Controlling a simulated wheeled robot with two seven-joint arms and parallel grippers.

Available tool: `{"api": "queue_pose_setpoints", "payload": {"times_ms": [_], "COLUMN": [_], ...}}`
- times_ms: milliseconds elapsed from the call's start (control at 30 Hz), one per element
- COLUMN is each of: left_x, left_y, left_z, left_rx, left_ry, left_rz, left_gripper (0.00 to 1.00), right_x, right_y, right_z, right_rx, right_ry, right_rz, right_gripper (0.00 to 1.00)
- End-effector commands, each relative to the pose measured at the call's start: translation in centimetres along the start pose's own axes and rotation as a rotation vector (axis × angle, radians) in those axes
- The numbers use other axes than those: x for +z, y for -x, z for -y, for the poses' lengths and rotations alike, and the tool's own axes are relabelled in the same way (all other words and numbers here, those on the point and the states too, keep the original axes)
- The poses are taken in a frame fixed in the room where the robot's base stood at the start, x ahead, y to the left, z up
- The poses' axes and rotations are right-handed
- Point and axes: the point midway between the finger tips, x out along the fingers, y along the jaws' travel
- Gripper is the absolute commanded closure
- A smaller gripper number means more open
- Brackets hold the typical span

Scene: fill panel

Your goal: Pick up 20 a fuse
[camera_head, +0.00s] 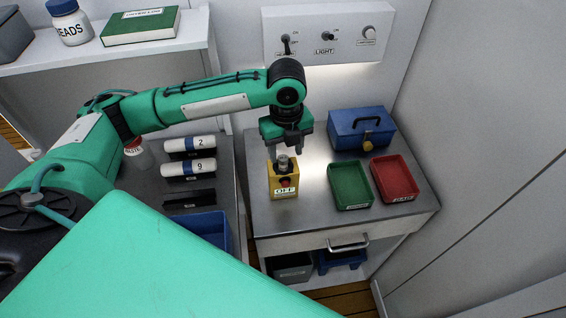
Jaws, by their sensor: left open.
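My left gripper (286,154) points down, open, over a yellow box (284,192) on the grey metal counter. The box has a red button and an "OFF" label. A short silver cylinder (283,163) stands at the top of the box, between or just below the fingertips; I cannot tell if they touch it. I cannot read any marking on it, and no fuse marked 20 A can be made out. My right gripper is not in view.
A green tray (350,186), a red tray (394,179) and a blue toolbox (361,130) stand right of the box. A switch panel (328,37) is on the wall behind.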

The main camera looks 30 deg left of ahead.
Motion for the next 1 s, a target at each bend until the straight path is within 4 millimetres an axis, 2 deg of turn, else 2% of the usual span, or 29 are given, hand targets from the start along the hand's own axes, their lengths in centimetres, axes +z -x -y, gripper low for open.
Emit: {"api": "queue_pose_setpoints", "payload": {"times_ms": [100, 333, 633, 667, 900, 1000], "left_x": [0.6, 1.2, 1.2, 1.2, 1.2, 1.2], "left_y": [-1.1, -4.4, -5.1, -5.1, -5.0, -5.0], "left_z": [-0.2, -0.3, -0.3, -0.3, -0.3, -0.3], "left_rx": [0.005, 0.003, 0.001, 0.001, 0.001, 0.001], "left_ry": [0.003, 0.000, 0.000, 0.000, 0.000, 0.000], "left_rz": [0.000, -0.001, 0.001, 0.001, 0.001, 0.001], "left_gripper": [0.51, 0.51, 0.51, 0.54, 1.00, 1.00], "right_x": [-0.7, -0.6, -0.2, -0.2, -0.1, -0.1], "right_y": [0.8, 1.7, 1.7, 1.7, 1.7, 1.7], "right_z": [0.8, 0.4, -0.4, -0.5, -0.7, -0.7], "right_rx": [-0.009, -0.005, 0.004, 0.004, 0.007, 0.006], "right_ry": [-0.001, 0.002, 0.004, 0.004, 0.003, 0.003], "right_rz": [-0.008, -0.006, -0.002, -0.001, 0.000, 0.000], "right_gripper": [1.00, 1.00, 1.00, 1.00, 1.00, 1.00]}}
